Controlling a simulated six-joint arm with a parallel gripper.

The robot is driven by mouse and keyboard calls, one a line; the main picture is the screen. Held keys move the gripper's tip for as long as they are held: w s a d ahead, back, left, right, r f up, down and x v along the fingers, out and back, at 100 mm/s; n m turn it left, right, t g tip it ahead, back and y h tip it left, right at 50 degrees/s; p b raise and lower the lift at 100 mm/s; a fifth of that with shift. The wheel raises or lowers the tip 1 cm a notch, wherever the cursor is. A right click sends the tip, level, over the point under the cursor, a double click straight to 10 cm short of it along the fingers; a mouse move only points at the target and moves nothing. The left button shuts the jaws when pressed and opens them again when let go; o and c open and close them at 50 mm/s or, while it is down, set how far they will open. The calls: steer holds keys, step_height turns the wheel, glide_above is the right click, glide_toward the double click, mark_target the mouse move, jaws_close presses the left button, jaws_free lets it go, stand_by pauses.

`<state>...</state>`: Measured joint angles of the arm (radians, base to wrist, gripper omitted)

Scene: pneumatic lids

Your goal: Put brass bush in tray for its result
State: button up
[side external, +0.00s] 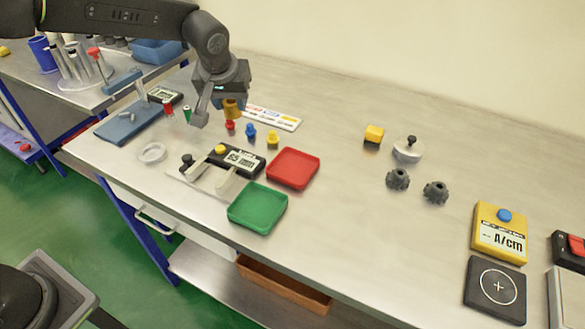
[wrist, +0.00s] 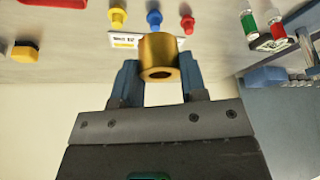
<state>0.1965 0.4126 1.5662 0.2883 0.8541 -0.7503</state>
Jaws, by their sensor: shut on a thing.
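My gripper (wrist: 160,85) is shut on the brass bush (wrist: 159,52), a gold hollow cylinder held between the two blue-grey fingers in the wrist view. In the side external view the brass bush (side external: 233,109) hangs under my gripper (side external: 226,104), above the back of the bench near the coloured pegs. A green tray (side external: 258,208) and a red tray (side external: 292,168) lie empty on the bench to the right and nearer the front. Beside them is a black gauge device (side external: 240,161) with a label and pale V-shaped arms; its reading is too small to tell.
Red, blue (side external: 250,134) and yellow (side external: 273,139) pegs stand below my gripper. A white ring (side external: 152,152) and blue mat (side external: 131,123) lie left. The bench middle is clear.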

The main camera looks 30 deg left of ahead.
glide_above(294, 165)
steer(key=s, duration=0.2)
steer(key=shift+m, duration=0.3)
steer(key=f, duration=0.7)
steer(key=shift+w+d, duration=0.15)
steer(key=shift+d, duration=0.15)
steer(key=shift+f, duration=2)
steer(key=shift+f, duration=0.2)
steer(key=o, duration=1.1)
steer(key=shift+c, duration=0.2)
